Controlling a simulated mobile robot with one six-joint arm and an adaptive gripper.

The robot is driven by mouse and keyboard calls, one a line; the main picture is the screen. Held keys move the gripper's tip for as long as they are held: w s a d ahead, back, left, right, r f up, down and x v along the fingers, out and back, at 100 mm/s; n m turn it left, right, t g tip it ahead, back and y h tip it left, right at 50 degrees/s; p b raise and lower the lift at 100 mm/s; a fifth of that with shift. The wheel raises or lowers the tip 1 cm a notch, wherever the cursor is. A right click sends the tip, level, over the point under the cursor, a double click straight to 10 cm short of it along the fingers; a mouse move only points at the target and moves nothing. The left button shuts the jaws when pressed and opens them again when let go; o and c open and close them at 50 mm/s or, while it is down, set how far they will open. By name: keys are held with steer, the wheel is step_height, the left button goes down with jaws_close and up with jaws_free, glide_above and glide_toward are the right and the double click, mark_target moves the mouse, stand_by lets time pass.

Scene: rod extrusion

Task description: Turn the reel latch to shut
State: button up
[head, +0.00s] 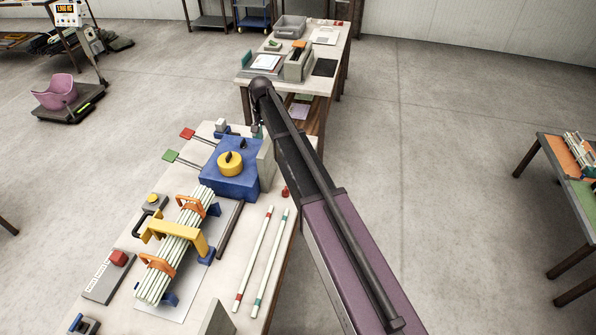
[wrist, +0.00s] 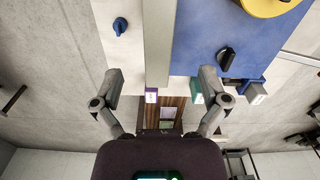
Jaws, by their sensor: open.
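A blue box (head: 225,184) on the near bench carries a yellow round reel (head: 230,165) on top. A small black knob (head: 243,143) stands on the box beyond the reel; it also shows in the wrist view (wrist: 227,58), right of my gripper, beside the yellow reel's edge (wrist: 272,6). A small blue knob (wrist: 120,26) sits on a pale surface at the upper left of the wrist view. I cannot tell for certain which knob is the reel latch. My gripper (wrist: 160,78) is open and empty, fingers wide apart. In the head view my arm mostly hides it.
A pale upright plate (head: 267,163) stands along the box's right side. Red (head: 187,133) and green (head: 170,155) tags on rods stick out left. A strapped rod bundle (head: 178,245) and two loose rods (head: 264,260) lie nearer.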

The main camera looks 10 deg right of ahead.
steer(key=s+d+f+n+b, duration=0.1)
steer(key=s+d+f+b, duration=0.3)
steer(key=s+d, duration=0.6)
steer(key=s, duration=0.4)
steer(key=shift+f, duration=0.35)
steer(key=s+d+n, duration=0.1)
steer(key=s+d, duration=0.3)
steer(key=s, duration=0.5)
steer(key=s+d+n, duration=0.1)
steer(key=s+d, duration=0.3)
steer(key=s, duration=0.4)
steer(key=shift+s, duration=0.4)
steer(key=c, duration=0.5)
